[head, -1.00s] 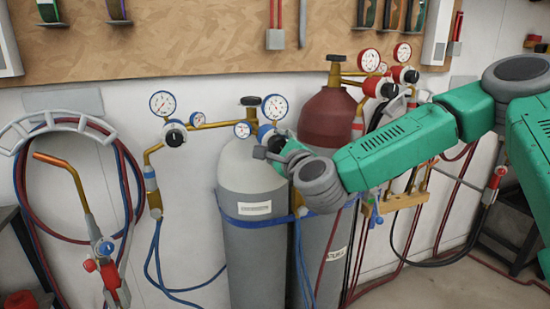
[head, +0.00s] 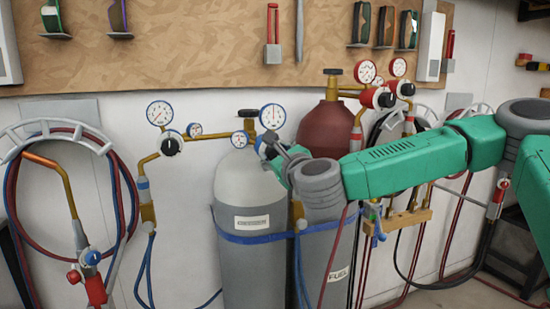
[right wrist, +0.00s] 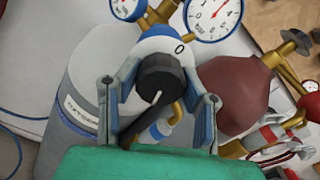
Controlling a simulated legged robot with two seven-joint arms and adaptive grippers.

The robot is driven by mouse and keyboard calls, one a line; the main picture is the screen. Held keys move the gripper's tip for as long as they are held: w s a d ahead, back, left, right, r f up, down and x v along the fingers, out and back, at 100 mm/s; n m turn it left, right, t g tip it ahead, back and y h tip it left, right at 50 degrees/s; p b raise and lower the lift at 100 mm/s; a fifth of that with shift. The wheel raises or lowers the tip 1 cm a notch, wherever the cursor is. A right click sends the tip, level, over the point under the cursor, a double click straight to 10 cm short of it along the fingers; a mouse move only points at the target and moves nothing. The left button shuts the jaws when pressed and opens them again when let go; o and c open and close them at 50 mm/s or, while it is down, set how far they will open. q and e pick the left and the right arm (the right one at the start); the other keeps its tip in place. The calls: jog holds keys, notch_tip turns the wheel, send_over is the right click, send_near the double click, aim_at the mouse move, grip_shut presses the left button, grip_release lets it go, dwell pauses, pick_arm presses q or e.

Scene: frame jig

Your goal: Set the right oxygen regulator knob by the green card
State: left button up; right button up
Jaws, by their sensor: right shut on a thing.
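The right oxygen regulator (head: 259,143) is on the brass pipe above the grey cylinder, with blue-rimmed gauges. Its black knob (right wrist: 160,75) fills the middle of the right wrist view, in front of a blue and white ring with a "0". A pale pointer line shows on the knob, pointing down, slightly left. My right gripper (right wrist: 160,85) is shut on this knob, one finger on each side; in the head view the gripper (head: 272,143) hides most of it. I cannot make out a green card in either view. My left gripper is not in view.
A similar left regulator (head: 171,144) hangs on the same pipe. The dark red fuel cylinder (head: 325,130) and red-rimmed gauges (head: 365,71) stand just right of the gripper. A torch with hoses (head: 70,200) hangs at the left. Pegboard tools are above.

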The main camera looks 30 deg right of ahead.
jog(key=shift+f, duration=0.45)
jog(key=o, duration=1)
jog(key=shift+o, duration=0.7)
jog(key=shift+d+r, duration=0.1)
jog(key=shift+r, duration=0.1)
jog(key=v, duration=0.7)
jog(key=shift+s, duration=0.2)
jog(key=shift+f, duration=0.1)
